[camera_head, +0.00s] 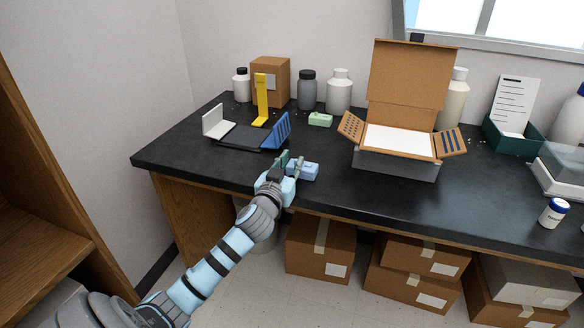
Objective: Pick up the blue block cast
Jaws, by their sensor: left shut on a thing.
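A light-blue block cast (303,171) is at the front part of the black bench, right at my left gripper's fingers. My left gripper (291,166) reaches in from the lower left and is shut on the blue block cast. The fingers and wrist hide the cast's left end. I cannot tell whether the cast still touches the bench top. A similar pale green block (320,119) lies farther back on the bench. My right gripper does not show.
A dark stand with white, yellow and blue uprights (245,137) is at the left. An open cardboard-lidded box (396,168) stands right of the gripper. Bottles (339,92) line the back. A small white jar (553,213) is at the right. The black bench (480,190) has clear room between.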

